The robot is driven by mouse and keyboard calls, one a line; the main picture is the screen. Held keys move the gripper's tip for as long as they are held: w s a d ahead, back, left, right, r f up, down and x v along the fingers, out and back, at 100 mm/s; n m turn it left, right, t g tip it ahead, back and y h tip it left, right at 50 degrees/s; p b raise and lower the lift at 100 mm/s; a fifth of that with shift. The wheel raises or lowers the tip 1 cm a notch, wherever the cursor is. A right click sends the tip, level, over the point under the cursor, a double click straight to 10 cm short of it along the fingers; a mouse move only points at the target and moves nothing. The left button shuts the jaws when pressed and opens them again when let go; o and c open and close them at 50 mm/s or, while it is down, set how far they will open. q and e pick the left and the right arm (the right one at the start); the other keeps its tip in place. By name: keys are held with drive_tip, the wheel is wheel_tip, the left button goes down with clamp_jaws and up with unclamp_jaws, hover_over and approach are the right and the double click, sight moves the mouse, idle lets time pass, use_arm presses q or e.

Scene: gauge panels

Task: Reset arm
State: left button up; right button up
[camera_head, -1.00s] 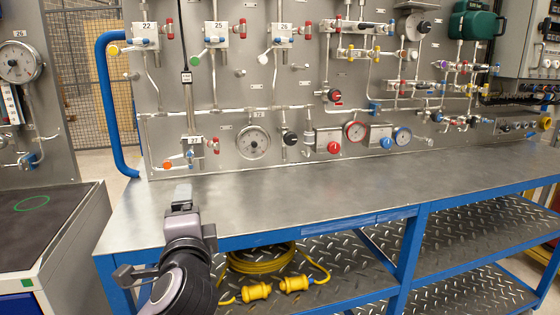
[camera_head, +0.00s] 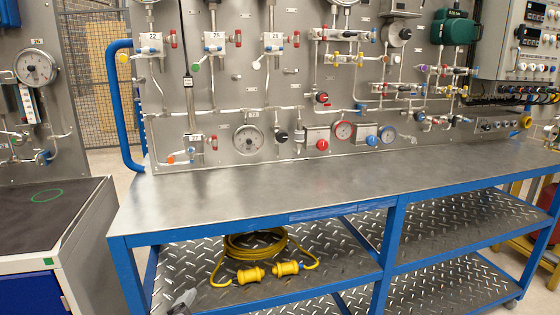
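The tip of my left gripper (camera_head: 184,299) just shows at the bottom edge, below the bench top and in front of the lower shelf. Most of it is cut off by the picture edge, so I cannot tell whether it is open or shut. I see nothing held in the visible part.
A blue-framed bench (camera_head: 240,190) with a bare metal top stands ahead, under a gauge panel (camera_head: 110,115) with valves and dials. A yellow cable (camera_head: 262,243) lies on its lower shelf. A dark-topped cabinet (camera_head: 60,222) stands at left.

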use_arm(q)
drive_tip(key=s+a+f+n+g+h+p, duration=0.1)
drive_tip(key=s+a+f+n, duration=0.1)
drive_tip(key=s+f+n, duration=0.3)
drive_tip(key=s+a+f+n+g+h+p, duration=0.1)
drive_tip(key=s+a+f+n+g, duration=0.1)
drive_tip(key=s+f, duration=0.9)
drive_tip(key=s+a+n, duration=0.1)
drive_tip(key=s+n, duration=0.1)
drive_tip(key=s, duration=0.3)
drive_tip(key=shift+s+f+n, duration=0.15)
drive_tip(key=shift+f+n, duration=0.05)
drive_tip(key=shift+n, duration=0.2)
